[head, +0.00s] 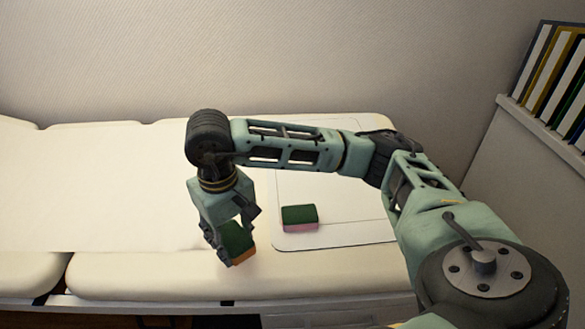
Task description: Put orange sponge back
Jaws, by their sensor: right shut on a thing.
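The orange sponge (240,245) has a dark green top and an orange underside. My right gripper (233,240) is shut on it, near the front edge of the padded bench, and the sponge is tilted. The fingers hide part of it. Whether it touches the bench I cannot tell. A second sponge (300,218), green on top and pink below, lies flat on a white board (345,234) to the right of the gripper. My left gripper is not in view.
The white padded bench (150,276) runs along the wall, with a pale sheet (80,190) over its left part. Its left side is clear. Books (560,75) stand on a shelf at the upper right. My right arm covers part of the board.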

